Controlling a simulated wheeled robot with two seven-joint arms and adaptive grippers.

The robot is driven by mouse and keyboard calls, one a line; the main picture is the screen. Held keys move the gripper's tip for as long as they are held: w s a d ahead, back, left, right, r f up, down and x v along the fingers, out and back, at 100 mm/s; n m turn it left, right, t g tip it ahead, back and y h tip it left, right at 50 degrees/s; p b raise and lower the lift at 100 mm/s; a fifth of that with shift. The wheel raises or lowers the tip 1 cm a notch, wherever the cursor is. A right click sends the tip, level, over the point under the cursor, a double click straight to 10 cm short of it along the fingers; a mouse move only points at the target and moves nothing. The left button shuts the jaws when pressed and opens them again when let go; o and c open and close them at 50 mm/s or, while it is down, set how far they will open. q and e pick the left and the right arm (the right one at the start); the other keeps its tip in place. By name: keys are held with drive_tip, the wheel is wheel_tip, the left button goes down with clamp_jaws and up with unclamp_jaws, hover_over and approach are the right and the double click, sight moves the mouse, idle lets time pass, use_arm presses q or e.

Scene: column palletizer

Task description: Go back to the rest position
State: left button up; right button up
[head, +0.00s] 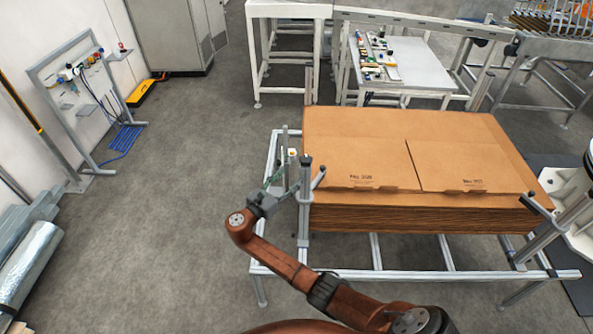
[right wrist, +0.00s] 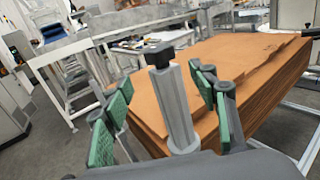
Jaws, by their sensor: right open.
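My right gripper (head: 284,182) is at the left front corner of a stack of flat brown cardboard (head: 400,150), next to an upright metal post (head: 305,205). In the right wrist view its green-padded fingers (right wrist: 160,112) are spread apart. A grey post with a black knob (right wrist: 172,100) shows in the gap between them, and I cannot tell whether they touch it. The fingers hold nothing that I can see. The cardboard stack (right wrist: 250,70) lies behind and to the right of the fingers. My left gripper is not in view.
The stack lies on a metal frame table (head: 350,272) with posts at its corners. A white bench (head: 410,68) with small parts stands behind. A metal rack (head: 85,110) stands by the left wall. The grey floor left of the table is clear.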

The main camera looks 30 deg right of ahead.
drive_tip(key=shift+v, duration=0.95)
drive_tip(key=s+d+f+m+g+y+b, duration=0.15)
drive_tip(key=s+f, duration=0.25)
drive_tip(key=f, duration=0.9)
drive_tip(key=s+d+f+y, duration=0.2)
drive_tip(key=s+f+y, duration=0.1)
drive_tip(key=f, duration=1)
drive_tip(key=s+d+f+m+g+y+b, duration=0.1)
drive_tip(key=s+d+f+y, duration=0.2)
drive_tip(key=f, duration=0.9)
drive_tip(key=s+f+m+g+y, duration=0.3)
drive_tip(key=s+f+m+y, duration=0.15)
drive_tip(key=s+f, duration=1.4)
drive_tip(key=s+a+f+m+y+b, duration=0.1)
drive_tip(key=s+f+m, duration=0.4)
drive_tip(key=s, duration=0.6)
drive_tip(key=s+a+f+m+g+y+b, duration=0.1)
drive_tip(key=s+f+m, duration=0.4)
drive_tip(key=s, duration=0.7)
drive_tip(key=s+a+f+m+y+b, duration=0.1)
drive_tip(key=s+f+m, duration=0.3)
drive_tip(key=s, duration=0.8)
drive_tip(key=shift+s+f+m+y, duration=0.2)
drive_tip(key=shift+f+m+y, duration=0.25)
drive_tip(key=shift+f, duration=0.45)
